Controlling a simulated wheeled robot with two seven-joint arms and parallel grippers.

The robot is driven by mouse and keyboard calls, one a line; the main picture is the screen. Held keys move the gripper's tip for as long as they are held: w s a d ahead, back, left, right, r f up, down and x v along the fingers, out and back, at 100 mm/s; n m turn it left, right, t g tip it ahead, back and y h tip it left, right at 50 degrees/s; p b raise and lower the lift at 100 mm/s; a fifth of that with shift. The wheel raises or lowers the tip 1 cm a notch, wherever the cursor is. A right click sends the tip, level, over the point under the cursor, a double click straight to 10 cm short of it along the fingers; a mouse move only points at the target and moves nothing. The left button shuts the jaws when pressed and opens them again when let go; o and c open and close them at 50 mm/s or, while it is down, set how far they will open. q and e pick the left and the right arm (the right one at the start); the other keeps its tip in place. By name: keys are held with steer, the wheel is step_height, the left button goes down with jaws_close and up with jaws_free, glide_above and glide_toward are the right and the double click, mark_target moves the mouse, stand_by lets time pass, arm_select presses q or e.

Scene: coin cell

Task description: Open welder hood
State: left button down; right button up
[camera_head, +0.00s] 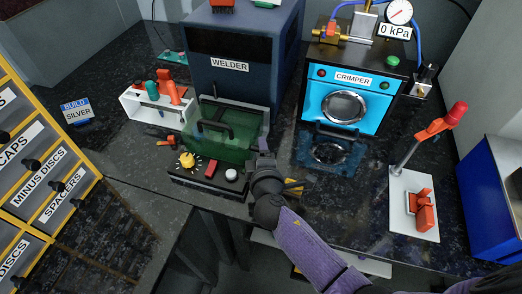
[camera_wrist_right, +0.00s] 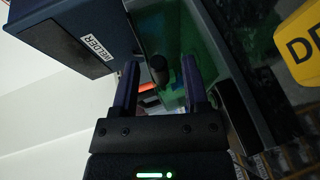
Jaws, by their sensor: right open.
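The dark blue welder (camera_head: 240,50) stands at the back of the bench. Its green see-through hood (camera_head: 218,152) sits low in front of it, with a black handle (camera_head: 213,126) across its front. My right gripper (camera_head: 262,147) is at the right side of the hood, jaws open. In the right wrist view the welder (camera_wrist_right: 60,35) is at the upper left and the green hood (camera_wrist_right: 180,30) is behind the open fingers. A dark, rounded bar, seemingly the handle (camera_wrist_right: 159,70), shows between the fingertips; contact cannot be told. My left gripper is out of view.
The blue crimper (camera_head: 345,100) is to the right, and a red-handled press (camera_head: 425,135) farther right. Labelled drawers (camera_head: 40,170) fill the left.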

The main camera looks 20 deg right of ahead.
steer(key=shift+w+d+f, duration=0.15)
steer(key=shift+w+f, duration=0.05)
steer(key=shift+w, duration=0.45)
steer(key=shift+c, duration=0.2)
jaws_close()
stand_by(0.4)
stand_by(0.4)
